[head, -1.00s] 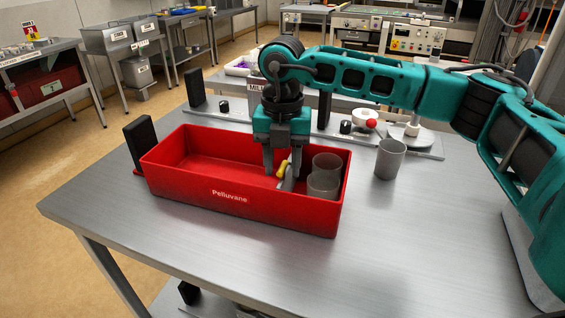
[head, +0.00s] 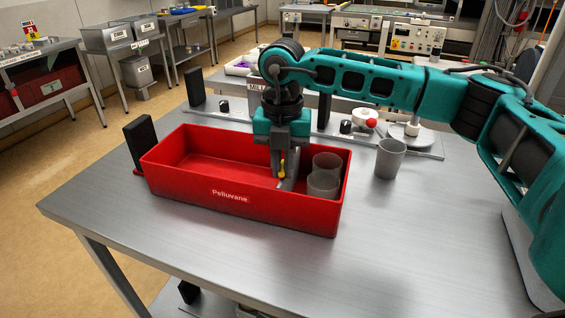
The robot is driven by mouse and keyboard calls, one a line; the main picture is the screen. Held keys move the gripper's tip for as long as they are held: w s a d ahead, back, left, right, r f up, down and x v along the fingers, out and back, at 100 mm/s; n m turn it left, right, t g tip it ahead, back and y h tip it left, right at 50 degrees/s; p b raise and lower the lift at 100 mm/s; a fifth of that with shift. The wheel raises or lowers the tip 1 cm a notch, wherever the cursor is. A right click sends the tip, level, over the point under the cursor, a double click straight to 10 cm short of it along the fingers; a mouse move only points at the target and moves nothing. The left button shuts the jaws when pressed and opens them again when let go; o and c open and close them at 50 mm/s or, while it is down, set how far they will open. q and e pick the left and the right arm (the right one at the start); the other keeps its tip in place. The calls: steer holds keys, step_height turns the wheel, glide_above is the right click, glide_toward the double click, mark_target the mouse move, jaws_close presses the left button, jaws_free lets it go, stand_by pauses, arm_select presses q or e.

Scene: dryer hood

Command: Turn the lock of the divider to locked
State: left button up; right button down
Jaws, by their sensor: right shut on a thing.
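A red bin (head: 285,213) labelled Pelluvane stands on the steel table. Inside it, a grey divider (head: 288,184) stands to the left of two translucent grey cups (head: 323,184). The small yellow lock (head: 283,169) is at the top of the divider and looks roughly upright. My right gripper (head: 280,170) points down into the bin from above, shut on the yellow lock. Its fingers partly hide the lock and the divider. My left gripper is not in view.
Another grey cup (head: 390,159) stands on the table right of the bin. Behind the bin is a metal rail with a black knob (head: 346,127) and a red ball (head: 371,123). A black upright plate (head: 140,142) stands at the bin's left. The table's front right is clear.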

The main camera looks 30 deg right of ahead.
steer(key=shift+n, duration=0.4)
steer(key=n+b, duration=0.1)
steer(key=n, duration=0.1)
steer(key=shift+n, duration=0.4)
steer(key=n+b, duration=0.1)
steer(key=n, duration=0.4)
steer(key=shift+n, duration=0.3)
steer(key=n, duration=0.4)
steer(key=shift+b, duration=0.4)
steer(key=n, duration=0.4)
steer(key=shift+n, duration=0.3)
steer(key=c, duration=1.1)
jaws_free()
